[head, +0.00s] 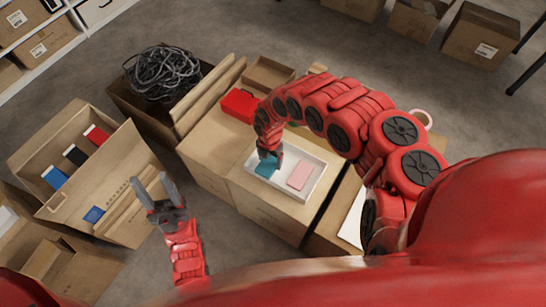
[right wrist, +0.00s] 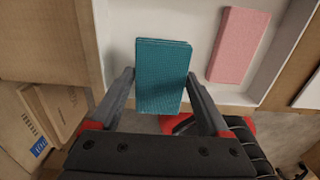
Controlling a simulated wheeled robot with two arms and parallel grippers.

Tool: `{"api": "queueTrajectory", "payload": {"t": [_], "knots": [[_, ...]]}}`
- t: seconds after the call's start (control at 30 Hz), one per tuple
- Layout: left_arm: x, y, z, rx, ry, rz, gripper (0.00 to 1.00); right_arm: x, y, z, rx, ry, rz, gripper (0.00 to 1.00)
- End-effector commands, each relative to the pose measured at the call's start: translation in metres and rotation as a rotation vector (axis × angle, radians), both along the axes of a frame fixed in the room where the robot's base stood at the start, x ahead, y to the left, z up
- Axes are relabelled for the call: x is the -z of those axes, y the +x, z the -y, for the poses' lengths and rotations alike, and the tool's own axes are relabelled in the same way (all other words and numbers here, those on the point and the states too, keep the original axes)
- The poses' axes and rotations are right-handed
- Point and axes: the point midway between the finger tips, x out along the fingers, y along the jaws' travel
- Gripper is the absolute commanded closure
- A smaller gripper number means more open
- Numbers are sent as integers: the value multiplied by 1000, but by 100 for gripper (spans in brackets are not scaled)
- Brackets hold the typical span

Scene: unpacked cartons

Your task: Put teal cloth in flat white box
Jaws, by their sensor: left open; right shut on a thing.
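The teal cloth (head: 265,170) is a folded, flat block at the left end of the flat white box (head: 322,172). My right gripper (head: 272,155) reaches down over that box and is shut on the cloth. In the right wrist view the cloth (right wrist: 162,70) sits between the two fingers, over the inside of the white box (right wrist: 118,35); whether it touches the bottom I cannot tell. A folded pink cloth (head: 300,176) lies in the box's right part. My left gripper (head: 151,183) is open and empty, left of the white box.
The white box stands on a cardboard carton (head: 265,210). A red object (head: 239,105) and a small open cardboard tray (head: 268,73) lie behind it. A carton of grey cable (head: 163,73) is at back left. An open carton with several phone-like items (head: 95,135) is left.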

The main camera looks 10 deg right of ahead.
Motion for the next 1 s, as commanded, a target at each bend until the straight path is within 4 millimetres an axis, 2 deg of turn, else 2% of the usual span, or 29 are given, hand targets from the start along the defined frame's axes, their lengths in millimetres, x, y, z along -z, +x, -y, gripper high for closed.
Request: {"api": "queueTrajectory", "payload": {"t": [0.03, 0.1, 0.3, 0.47, 0.7, 1.0], "knots": [[4, 0, 0, 0, 0, 1, 50, 3, 13, 3, 3, 5, 8, 74], [5, 0, 0, 0, 0, 1, 50, 3, 22, 8, 2, 4, 5, 74], [7, 0, 0, 0, 0, 0, 50, 3, 37, 18, 0, -1, 4, 74], [7, 0, 0, 0, 0, 0, 50, 10, 38, 17, -2, 1, 2, 74], [10, 0, 0, 0, 0, 0, 50, 38, 36, 18, -1, 0, -1, 74], [11, 0, 0, 0, 0, 0, 50, 39, 37, 19, 0, -2, 1, 74]]}}
